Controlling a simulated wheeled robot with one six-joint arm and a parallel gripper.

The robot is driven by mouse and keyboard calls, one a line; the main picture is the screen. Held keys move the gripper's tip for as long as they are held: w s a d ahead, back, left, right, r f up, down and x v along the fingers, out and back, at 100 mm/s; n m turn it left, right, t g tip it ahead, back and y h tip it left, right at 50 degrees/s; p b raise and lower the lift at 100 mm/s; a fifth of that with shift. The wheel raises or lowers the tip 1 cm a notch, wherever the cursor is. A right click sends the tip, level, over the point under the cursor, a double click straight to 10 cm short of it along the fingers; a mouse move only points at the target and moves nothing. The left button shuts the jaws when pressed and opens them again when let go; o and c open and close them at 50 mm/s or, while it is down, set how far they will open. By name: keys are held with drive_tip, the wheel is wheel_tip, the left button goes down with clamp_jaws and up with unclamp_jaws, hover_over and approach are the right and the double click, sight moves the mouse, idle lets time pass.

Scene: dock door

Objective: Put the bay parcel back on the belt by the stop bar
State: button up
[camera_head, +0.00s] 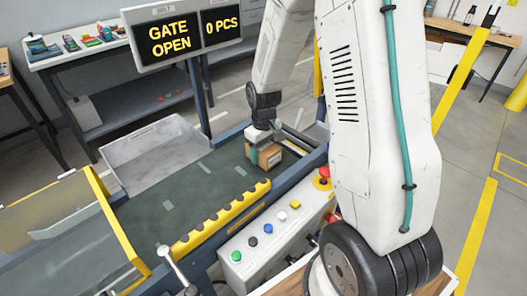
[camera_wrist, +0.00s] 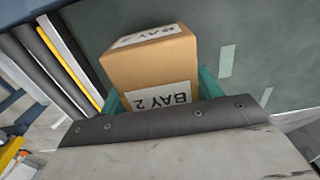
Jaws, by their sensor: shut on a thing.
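The bay parcel (camera_head: 266,156) is a small brown cardboard box at the far right end of the dark green belt (camera_head: 190,190). In the wrist view the parcel (camera_wrist: 155,65) carries white labels, one reading "BAY 2". My gripper (camera_head: 262,140) is above the belt and shut on the parcel, with teal fingers (camera_wrist: 160,100) on both sides of it. The parcel is on or just above the belt; I cannot tell if it touches. A dark bar (camera_head: 297,140) crosses the belt end close beside the parcel; it may be the stop bar.
A sign (camera_head: 185,32) reads "GATE OPEN" and "0 PCS". A grey tray (camera_head: 155,155) adjoins the belt's far side. A yellow guard strip (camera_head: 222,215) and a button panel (camera_head: 270,235) with a red stop button (camera_head: 323,173) line the near side. A yellow-framed clear gate (camera_head: 75,230) stands left.

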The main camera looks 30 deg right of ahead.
drive_tip(key=shift+f, duration=0.2)
drive_tip(key=o, duration=1.2)
wheel_tip(320, 180, up, 12)
drive_tip(key=shift+f, duration=0.1)
drive_tip(key=s+a+r+m, duration=0.1)
drive_tip(key=s+a+r, duration=0.5)
drive_tip(key=s+r, duration=0.6)
drive_tip(key=shift+m+t, duration=0.6)
drive_tip(key=s+a+r, duration=0.1)
drive_tip(key=s, duration=0.3)
drive_tip(key=s+a, duration=0.1)
drive_tip(key=s, duration=0.4)
drive_tip(key=s+a+r, duration=0.1)
drive_tip(key=s, duration=0.4)
drive_tip(key=shift+a+r, duration=0.15)
drive_tip(key=shift+r, duration=0.15)
